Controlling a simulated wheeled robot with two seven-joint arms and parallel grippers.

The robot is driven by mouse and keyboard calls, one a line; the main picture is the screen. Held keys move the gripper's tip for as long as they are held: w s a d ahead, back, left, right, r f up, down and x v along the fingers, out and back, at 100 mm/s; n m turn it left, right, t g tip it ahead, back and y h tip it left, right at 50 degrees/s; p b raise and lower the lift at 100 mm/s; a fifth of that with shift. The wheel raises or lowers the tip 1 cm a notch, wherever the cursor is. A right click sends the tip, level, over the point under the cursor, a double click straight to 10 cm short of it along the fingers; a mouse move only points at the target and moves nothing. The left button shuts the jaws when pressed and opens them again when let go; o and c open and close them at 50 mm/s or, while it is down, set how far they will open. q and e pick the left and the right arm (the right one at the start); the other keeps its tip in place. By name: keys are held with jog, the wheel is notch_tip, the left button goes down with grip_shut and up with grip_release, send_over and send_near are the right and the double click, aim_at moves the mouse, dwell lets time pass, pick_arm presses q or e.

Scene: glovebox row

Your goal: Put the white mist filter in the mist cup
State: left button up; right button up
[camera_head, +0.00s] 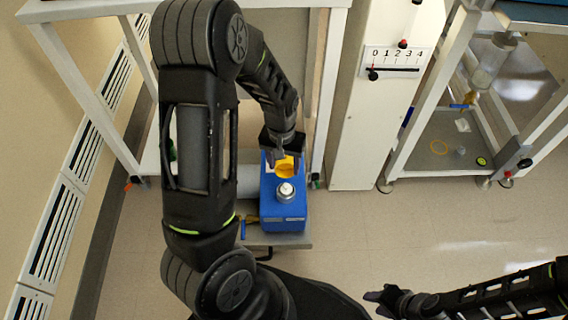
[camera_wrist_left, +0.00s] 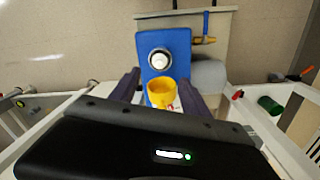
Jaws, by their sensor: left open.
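A blue box-shaped unit (camera_head: 284,212) stands on a low grey shelf. On its top is a round metal fitting with a white centre (camera_head: 286,192), also in the left wrist view (camera_wrist_left: 160,60). A yellow cup-like part (camera_head: 285,168) sits at the unit's rear end. In the left wrist view this yellow part (camera_wrist_left: 161,92) lies between the fingers. My left gripper (camera_head: 282,158) is open over that end, with a finger on either side. I cannot tell for sure which part is the white mist filter or the mist cup. My right gripper (camera_head: 378,298) is low at the right, away from the unit.
The grey shelf (camera_head: 262,240) carries a small yellow-and-blue item (camera_head: 250,219) left of the unit. White frame legs (camera_head: 325,90) stand close behind on both sides. A white panel with a numbered scale (camera_head: 395,58) is to the right. The floor in front is clear.

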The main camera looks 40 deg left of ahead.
dwell(0.4)
pick_arm(q)
jog(key=s+d+f+h, duration=0.1)
jog(key=s+d+f, duration=0.3)
jog(key=d, duration=0.4)
jog(key=s+d+f+m+h, duration=0.1)
jog(key=s+d+f, duration=0.3)
jog(key=d, duration=0.5)
jog(key=s+d+f+m+h, duration=0.1)
jog(key=s+d+f, duration=0.4)
jog(key=d, duration=0.3)
jog(key=shift+s+d+t+h, duration=0.15)
jog(key=shift+s+t+h, duration=0.2)
jog(key=shift+s, duration=0.25)
